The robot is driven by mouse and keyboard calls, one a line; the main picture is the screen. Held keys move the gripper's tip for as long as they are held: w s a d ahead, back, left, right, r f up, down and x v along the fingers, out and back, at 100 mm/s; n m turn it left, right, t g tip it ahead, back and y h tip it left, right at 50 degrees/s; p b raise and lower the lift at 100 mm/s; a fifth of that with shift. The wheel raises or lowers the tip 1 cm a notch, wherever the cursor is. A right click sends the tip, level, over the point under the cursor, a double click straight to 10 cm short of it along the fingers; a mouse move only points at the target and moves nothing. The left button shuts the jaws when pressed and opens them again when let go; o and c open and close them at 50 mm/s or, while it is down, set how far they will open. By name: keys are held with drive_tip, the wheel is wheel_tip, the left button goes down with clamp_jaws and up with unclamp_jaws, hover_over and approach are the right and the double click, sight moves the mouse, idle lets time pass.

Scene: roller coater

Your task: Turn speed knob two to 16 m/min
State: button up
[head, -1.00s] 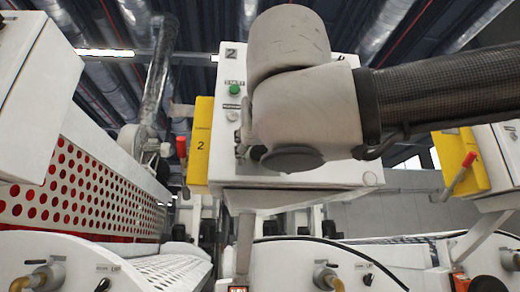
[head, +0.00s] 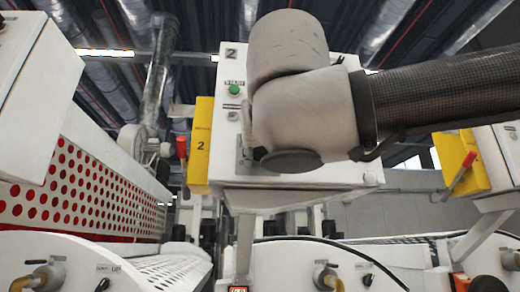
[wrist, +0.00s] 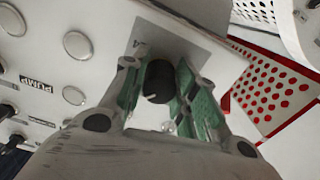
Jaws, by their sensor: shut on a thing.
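The speed knob (wrist: 158,82) is a black round knob with a light mark on its rim, on a grey plate (wrist: 148,42) in the wrist view. My gripper (wrist: 165,92) has its two green-padded fingers on either side of the knob and is shut on it. In the head view the control box marked 2 (head: 310,178) stands in the middle, and my arm covers most of its face. The knob and my fingertips are hidden there. The speed reading is not legible in either view.
A green button (head: 234,90) is at the box's upper left. Round buttons (wrist: 77,45) and a PUMP label (wrist: 38,84) are near my gripper.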

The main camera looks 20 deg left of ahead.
drive_tip(key=n, duration=0.4)
drive_tip(key=shift+n, duration=1.9)
drive_tip(key=o, duration=1)
drive_tip(key=v, duration=1.2)
